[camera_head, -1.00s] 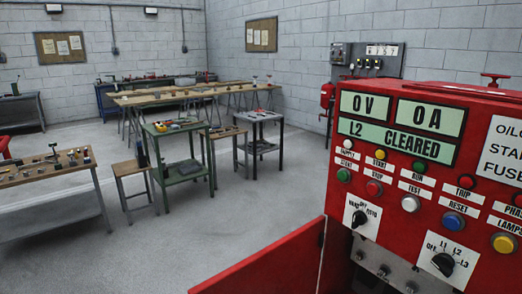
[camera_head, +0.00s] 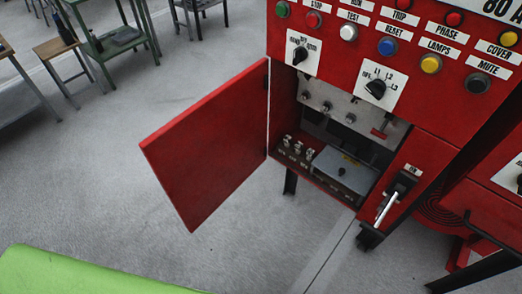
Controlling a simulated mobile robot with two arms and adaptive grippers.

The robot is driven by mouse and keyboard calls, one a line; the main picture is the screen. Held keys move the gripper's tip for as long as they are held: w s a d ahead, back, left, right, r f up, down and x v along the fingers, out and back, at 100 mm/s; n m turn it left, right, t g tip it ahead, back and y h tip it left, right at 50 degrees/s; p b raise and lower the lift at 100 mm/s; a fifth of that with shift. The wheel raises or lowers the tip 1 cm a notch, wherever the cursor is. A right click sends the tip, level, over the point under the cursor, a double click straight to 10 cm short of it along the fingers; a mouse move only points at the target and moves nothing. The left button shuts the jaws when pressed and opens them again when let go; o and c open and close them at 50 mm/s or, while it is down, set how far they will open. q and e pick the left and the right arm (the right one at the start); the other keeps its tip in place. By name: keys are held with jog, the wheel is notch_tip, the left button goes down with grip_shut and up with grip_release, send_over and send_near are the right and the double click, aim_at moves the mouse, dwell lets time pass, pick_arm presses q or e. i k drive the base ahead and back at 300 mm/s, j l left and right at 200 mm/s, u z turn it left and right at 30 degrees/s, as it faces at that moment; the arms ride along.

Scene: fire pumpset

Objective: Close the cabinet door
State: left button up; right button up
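The red cabinet door (camera_head: 210,148) stands wide open, hinged at the left side of the cabinet opening and swung out to the left. The red cabinet (camera_head: 400,135) has its lower compartment (camera_head: 345,140) exposed. Inside are metal fittings, small terminals and a grey box (camera_head: 345,172). A black handle with a light lever (camera_head: 392,200) is on the front panel right of the opening. Neither of my grippers is in view.
The cabinet's upper panel carries buttons, labels and two rotary knobs (camera_head: 375,88). A coiled red hose (camera_head: 437,205) is at the right. Worktables (camera_head: 118,38) stand at the upper left. A bright green surface (camera_head: 80,275) fills the lower left corner. Grey floor around the door is clear.

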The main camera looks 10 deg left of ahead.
aim_at(199, 158)
jog(key=i+j+z, duration=0.15)
jog(key=j+z, duration=0.8)
jog(key=j, duration=0.15)
jog(key=j+z, duration=0.5)
jog(key=k+j, duration=0.2)
jog(key=j, duration=0.2)
jog(key=k+j, duration=0.2)
jog(key=j, duration=0.15)
jog(key=k+j, duration=0.2)
jog(key=j, duration=0.2)
jog(key=z, duration=0.05)
